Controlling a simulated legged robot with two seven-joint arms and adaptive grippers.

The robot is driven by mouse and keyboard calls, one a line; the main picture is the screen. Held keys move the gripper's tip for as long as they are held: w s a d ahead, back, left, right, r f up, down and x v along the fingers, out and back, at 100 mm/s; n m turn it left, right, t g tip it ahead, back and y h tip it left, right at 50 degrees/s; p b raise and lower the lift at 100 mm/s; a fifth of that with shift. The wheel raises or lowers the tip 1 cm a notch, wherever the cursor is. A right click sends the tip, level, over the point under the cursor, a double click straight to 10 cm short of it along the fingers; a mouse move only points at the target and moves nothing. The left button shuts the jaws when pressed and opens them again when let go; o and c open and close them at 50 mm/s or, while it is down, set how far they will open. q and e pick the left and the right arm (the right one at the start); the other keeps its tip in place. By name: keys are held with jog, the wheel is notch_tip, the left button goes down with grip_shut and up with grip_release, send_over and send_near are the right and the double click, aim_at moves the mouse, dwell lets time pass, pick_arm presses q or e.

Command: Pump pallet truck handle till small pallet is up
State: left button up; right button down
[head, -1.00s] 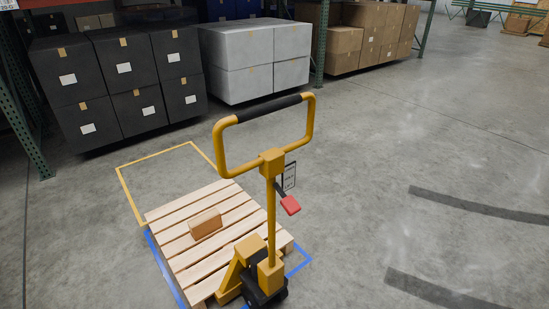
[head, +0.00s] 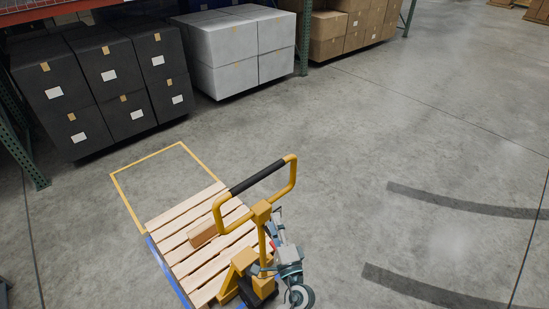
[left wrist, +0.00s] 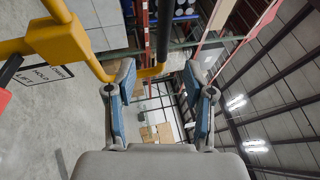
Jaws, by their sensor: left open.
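The yellow pallet truck handle (head: 292,180) stands up as a loop with a black grip on its top bar. In the left wrist view the handle (left wrist: 60,42) crosses the upper left, and its dark grip runs up past the fingertips. The small wooden pallet (head: 185,212) lies low over the truck's forks, with a brown block (head: 202,235) on it. My left gripper (head: 271,240) is just right of the handle's post, below the loop. Its fingers (left wrist: 160,85) are apart, with nothing between the pads. My right gripper is not in view.
A yellow floor outline (head: 125,190) lies beyond the pallet, and blue tape (head: 165,268) runs along its left side. Black boxes (head: 110,85), grey boxes (head: 240,55) and brown cartons (head: 345,30) stand at the back. The floor at right (head: 430,140) is clear.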

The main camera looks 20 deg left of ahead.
pick_arm(q)
jog(key=p, duration=0.3)
send_near(260, 177)
jog(key=w+a, duration=0.1)
jog(key=w, duration=0.1)
jog(key=x, duration=0.3)
jog(key=p+x, duration=0.1)
jog(key=x, duration=0.2)
jog(key=f+x, duration=0.1)
jog(key=x, duration=0.2)
jog(key=shift+s+a+p, duration=0.25)
jog(key=shift+a+p, duration=0.1)
jog(key=shift+a, duration=0.05)
jog(key=shift+w+d, duration=0.1)
jog(key=shift+d, duration=0.3)
jog(key=shift+d+r, duration=0.1)
jog(key=shift+c, duration=0.5)
jog(key=c, duration=0.8)
grip_shut()
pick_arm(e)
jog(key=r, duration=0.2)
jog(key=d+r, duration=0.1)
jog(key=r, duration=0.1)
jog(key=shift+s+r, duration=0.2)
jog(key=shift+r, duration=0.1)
